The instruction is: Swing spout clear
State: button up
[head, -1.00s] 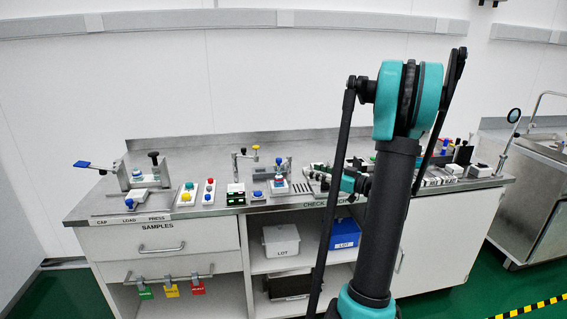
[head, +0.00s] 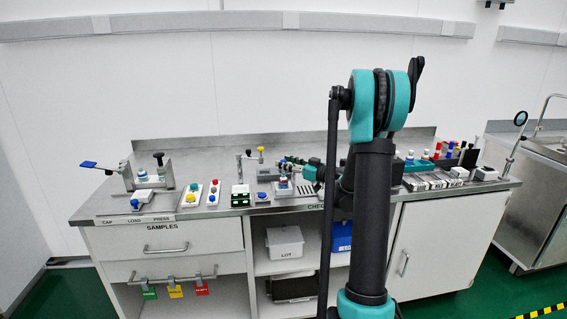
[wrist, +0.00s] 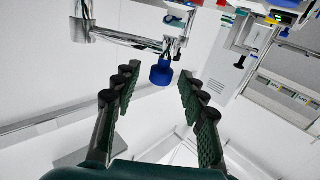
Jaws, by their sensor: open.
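In the wrist view, my gripper (wrist: 158,88) is open and empty. A blue knob (wrist: 161,73) at the end of a grey bar (wrist: 125,40) shows between and just beyond the fingertips, apart from both. I cannot tell whether this bar is the spout arm.
A blue-topped piece (head: 283,184) sits on a small fixture below my gripper. Button boxes (head: 191,195) and a press with a black knob (head: 158,155) are to the left. Several colored-capped items (head: 437,152) stand at the right. The wall is close behind the bench.

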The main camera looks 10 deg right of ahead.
jog(key=shift+w+a, duration=0.5)
jog(key=shift+c, duration=0.4)
grip_shut()
